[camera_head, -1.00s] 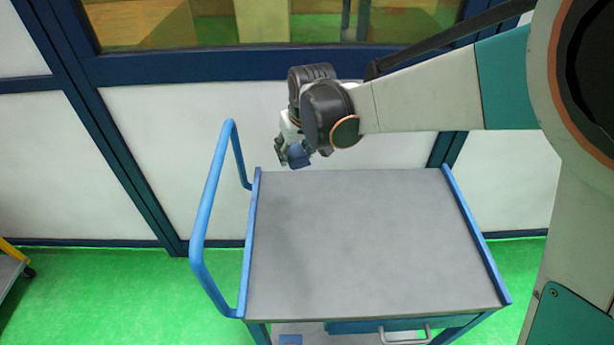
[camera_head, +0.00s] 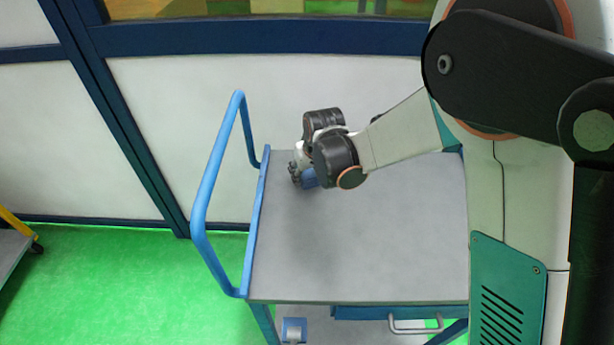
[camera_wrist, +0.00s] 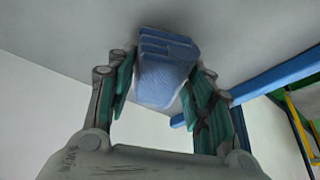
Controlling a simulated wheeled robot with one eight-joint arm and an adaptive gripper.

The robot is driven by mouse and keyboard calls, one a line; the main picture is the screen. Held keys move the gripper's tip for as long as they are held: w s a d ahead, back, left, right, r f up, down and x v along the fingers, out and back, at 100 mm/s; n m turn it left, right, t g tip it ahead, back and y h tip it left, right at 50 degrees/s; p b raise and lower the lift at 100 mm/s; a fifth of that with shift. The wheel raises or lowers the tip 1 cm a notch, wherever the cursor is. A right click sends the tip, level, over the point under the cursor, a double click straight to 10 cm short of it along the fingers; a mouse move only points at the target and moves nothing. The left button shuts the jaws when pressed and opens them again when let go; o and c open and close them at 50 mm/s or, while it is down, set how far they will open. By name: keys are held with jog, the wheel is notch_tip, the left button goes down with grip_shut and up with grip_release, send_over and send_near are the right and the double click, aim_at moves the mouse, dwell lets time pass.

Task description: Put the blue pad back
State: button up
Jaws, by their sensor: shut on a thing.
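The blue pad (camera_wrist: 165,70) is a ribbed, stepped block held between the green-lined fingers of my gripper (camera_wrist: 160,95) in the wrist view. My gripper is shut on it. The wrist partly hides the pad there. I cannot tell whether the pad touches the top.
The cart has a blue push handle (camera_head: 205,190) on its left. A small blue item (camera_head: 294,329) sits on the lower shelf, near a drawer handle (camera_head: 415,327). The visible cart top is otherwise clear. A white wall panel (camera_head: 270,100) stands behind.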

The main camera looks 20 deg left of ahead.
jog(key=shift+f, duration=0.55)
jog(key=shift+f, duration=0.15)
jog(key=o, duration=1)
jog(key=shift+o, duration=0.2)
jog(key=shift+r, duration=0.25)
jog(key=p+v, duration=0.3)
jog(key=v, duration=0.9)
jog(key=shift+p, duration=0.4)
jog(key=shift+f, duration=0.1)
